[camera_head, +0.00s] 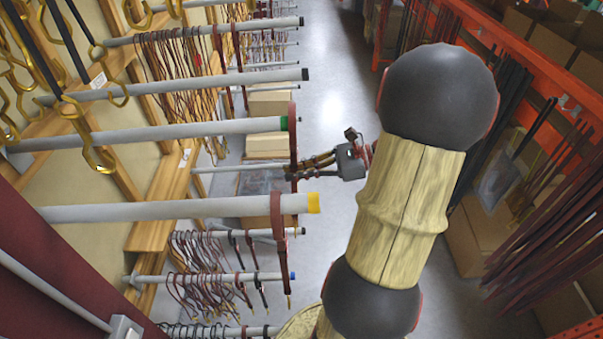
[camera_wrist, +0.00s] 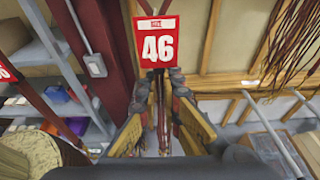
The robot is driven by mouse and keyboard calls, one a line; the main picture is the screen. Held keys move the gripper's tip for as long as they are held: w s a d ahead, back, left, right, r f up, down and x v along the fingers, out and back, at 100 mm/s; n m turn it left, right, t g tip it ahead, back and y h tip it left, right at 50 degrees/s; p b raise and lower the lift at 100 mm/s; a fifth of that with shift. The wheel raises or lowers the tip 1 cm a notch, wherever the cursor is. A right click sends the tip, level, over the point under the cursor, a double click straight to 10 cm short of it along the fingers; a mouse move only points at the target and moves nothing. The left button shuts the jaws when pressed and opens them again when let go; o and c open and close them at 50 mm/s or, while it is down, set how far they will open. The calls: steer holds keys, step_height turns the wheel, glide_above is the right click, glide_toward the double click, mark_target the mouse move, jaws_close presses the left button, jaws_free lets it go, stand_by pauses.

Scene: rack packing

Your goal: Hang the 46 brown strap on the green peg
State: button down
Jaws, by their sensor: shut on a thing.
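The brown strap (camera_head: 293,140) hangs upright from my gripper (camera_head: 296,172), which is shut on it. In the head view the strap's upper part stands at the tip of the green peg (camera_head: 284,123), just to its right. I cannot tell whether its loop is around the peg or only beside the tip. In the wrist view the red tag marked 46 (camera_wrist: 160,42) faces me above my gripper (camera_wrist: 162,98). The fingers come together below the tag, and the thin strap shows between them.
A yellow-tipped peg (camera_head: 313,203) with a dark red strap (camera_head: 276,212) lies nearer. A black-tipped peg (camera_head: 305,74) lies beyond the green one. Lower pegs carry bundles of cords (camera_head: 205,268). The aisle floor (camera_head: 335,75) is clear; an orange rack (camera_head: 500,38) stands right.

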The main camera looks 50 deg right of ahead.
steer(key=b+x, duration=0.2)
steer(key=x, duration=0.6)
steer(key=shift+f+b, duration=0.25)
steer(key=shift+b, duration=0.1)
stand_by(0.7)
stand_by(0.6)
steer(key=c, duration=1.9)
jaws_free()
steer(key=v, duration=1.2)
